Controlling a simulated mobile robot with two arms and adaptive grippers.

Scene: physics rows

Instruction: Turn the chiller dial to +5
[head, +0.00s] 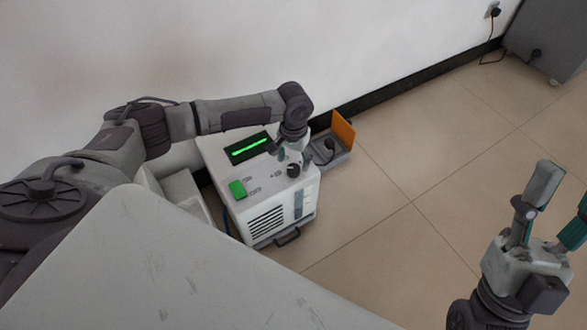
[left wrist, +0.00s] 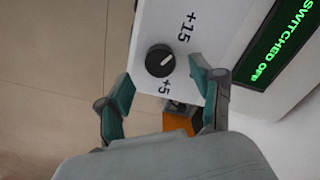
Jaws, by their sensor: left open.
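The chiller (head: 270,198) is a white box with a top panel. Its black round dial (head: 293,170) shows near the panel's far right edge and also in the left wrist view (left wrist: 159,60). The dial's white mark points right and slightly up in the wrist view, between the printed +15 (left wrist: 187,27) and +5 (left wrist: 165,88). My left gripper (head: 293,155) is open above the dial, its fingertips apart and not visibly touching it; they show in the wrist view (left wrist: 163,85). My right gripper (head: 566,190) is open and empty at the right, far from the chiller.
A green-lit display (head: 248,148) on the chiller reads SWITCHED OFF in the wrist view (left wrist: 284,44). A green switch (head: 237,189) sits on the panel. A white wall is close behind; tiled floor is clear to the right.

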